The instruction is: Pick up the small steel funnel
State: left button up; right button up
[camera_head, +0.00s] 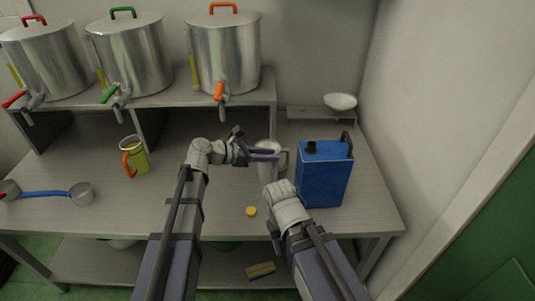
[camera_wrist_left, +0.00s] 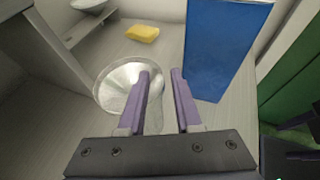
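In the left wrist view a round, flared steel mouth (camera_wrist_left: 118,88), funnel-like, lies just left of the fingers. I cannot tell whether it is a separate funnel or the vessel's own mouth. My left gripper (camera_head: 266,154) is at the vessel's upper part and partly covers it. In the left wrist view its purple fingers (camera_wrist_left: 163,74) are apart, with a pale steel part showing between them; I see no clear contact.
The blue can (camera_head: 322,180) stands close to the right of the left fingers. Steel tanks (camera_head: 225,52) stand on the raised shelf.

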pick_arm(q)
grip_shut()
dwell(0.4)
jog(key=shift+r, duration=0.1)
notch_tip(320, 180, up, 10)
jog(key=p, duration=1)
